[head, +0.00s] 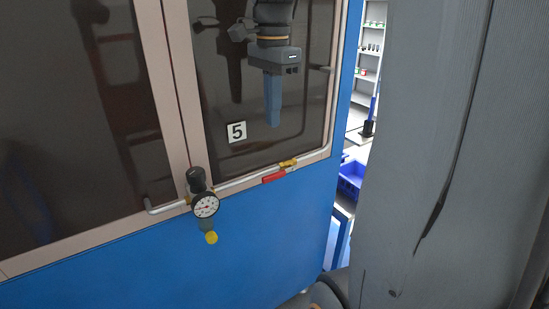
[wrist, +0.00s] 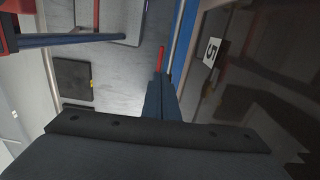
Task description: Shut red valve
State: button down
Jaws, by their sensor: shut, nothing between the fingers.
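The red valve handle (head: 274,176) lies along the thin pipe on the front of the blue cabinet, beside a small yellow fitting (head: 288,163). My gripper (head: 273,124) hangs in front of the dark window, fingers pointing down, above the handle in the head view and apart from it. Its blue fingers are together and hold nothing. In the wrist view, the fingers (wrist: 161,78) reach up from the dark gripper body, and a red strip (wrist: 161,58), likely the handle, shows just beyond their tips. The fingers may hide part of it.
A round pressure gauge (head: 205,206) with a black knob (head: 196,179) and yellow end stands left on the pipe. A "5" label (head: 237,132) is on the window. Shelves (head: 371,45) and a blue bin (head: 351,178) stand beyond the cabinet's right edge.

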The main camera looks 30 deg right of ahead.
aim_at(274, 174)
notch_tip(274, 174, down, 14)
jog(key=p, duration=0.3)
jog(key=shift+d+r+p, duration=0.1)
jog(key=shift+r+p, duration=0.05)
jog(key=shift+p, duration=0.15)
dwell(0.4)
